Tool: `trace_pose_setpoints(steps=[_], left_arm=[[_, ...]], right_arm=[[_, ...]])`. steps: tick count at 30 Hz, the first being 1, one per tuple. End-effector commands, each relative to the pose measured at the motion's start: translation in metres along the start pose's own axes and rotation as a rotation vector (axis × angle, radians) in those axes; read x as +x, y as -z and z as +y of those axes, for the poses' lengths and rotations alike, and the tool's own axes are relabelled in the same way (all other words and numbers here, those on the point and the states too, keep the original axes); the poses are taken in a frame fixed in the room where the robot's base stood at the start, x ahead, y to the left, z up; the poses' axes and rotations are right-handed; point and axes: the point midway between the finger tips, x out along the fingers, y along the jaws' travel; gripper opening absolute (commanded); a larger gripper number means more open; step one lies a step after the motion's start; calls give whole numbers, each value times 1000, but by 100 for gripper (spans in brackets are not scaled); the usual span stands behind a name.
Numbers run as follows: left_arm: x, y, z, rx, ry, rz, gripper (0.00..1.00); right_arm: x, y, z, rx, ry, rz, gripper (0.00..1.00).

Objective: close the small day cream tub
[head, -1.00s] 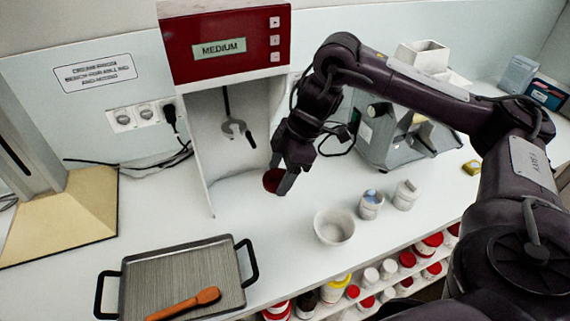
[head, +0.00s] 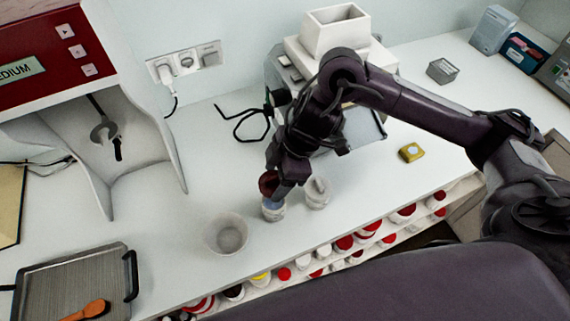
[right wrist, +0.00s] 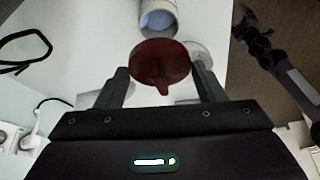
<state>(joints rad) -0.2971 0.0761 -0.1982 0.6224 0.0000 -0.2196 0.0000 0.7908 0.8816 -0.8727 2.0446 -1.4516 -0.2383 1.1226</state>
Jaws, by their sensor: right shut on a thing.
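My right gripper (head: 280,188) is shut on a dark red lid (head: 268,184). The lid also shows between the fingers in the right wrist view (right wrist: 160,62), with a pointed knob toward the gripper. The lid is just above and beside a small white tub (head: 273,211) with pale blue cream in it. That tub stands open on the counter and shows ahead of the lid in the right wrist view (right wrist: 158,20). The lid appears apart from it. What looks like my left gripper (right wrist: 246,22) is at the right wrist view's upper right, its jaws unclear.
A second small white tub (head: 316,194) stands close right of the cream tub. A white bowl (head: 226,234) is to its left. A grey machine (head: 362,128) stands behind. A tray (head: 72,282) lies at the front left. Shelves below the counter hold several jars.

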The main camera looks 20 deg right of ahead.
Motion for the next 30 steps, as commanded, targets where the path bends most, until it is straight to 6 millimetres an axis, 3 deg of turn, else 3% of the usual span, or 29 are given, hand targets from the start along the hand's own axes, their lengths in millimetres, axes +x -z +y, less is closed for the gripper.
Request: trace_pose_setpoints(steps=[9,17,30], left_arm=[[24,-13,-9,0,11,-16,100],[51,-14,-2,4,4,-13,100],[58,-8,3,5,-3,-4,100]], right_arm=[[21,-9,0,1,0,-1,42],[42,-18,0,1,-1,0,42],[58,-24,0,0,0,0,42]])
